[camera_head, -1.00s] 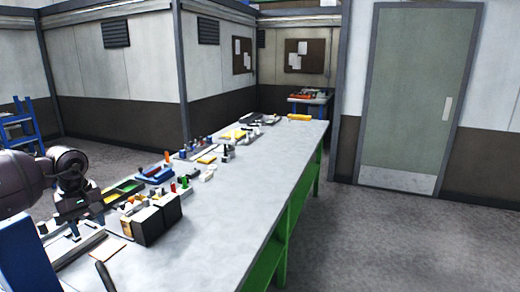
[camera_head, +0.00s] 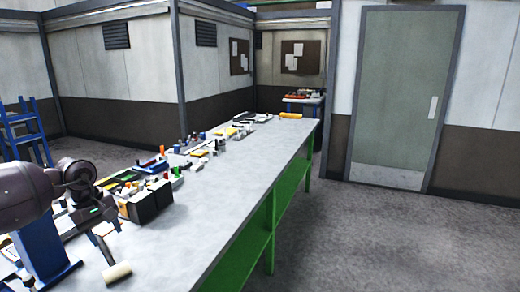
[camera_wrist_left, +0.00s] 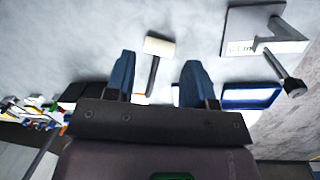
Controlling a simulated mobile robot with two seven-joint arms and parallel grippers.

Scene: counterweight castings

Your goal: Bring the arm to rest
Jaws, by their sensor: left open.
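My left arm comes in from the left in the head view, with its gripper (camera_head: 88,218) above the near left part of the bench (camera_head: 215,215). In the left wrist view the left gripper (camera_wrist_left: 160,82) is open, its two blue fingers apart with nothing held between them. A mallet (camera_head: 117,272) with a pale head and dark handle lies on the bench. In the left wrist view the mallet (camera_wrist_left: 158,46) shows beyond the fingers, its handle seen in the gap between them. My right gripper is not in view.
Several small parts and trays line the bench's left side. A blue upright piece (camera_head: 40,250) stands at the lower left. The bench's right half is mostly clear; open floor (camera_head: 370,240) lies beyond it.

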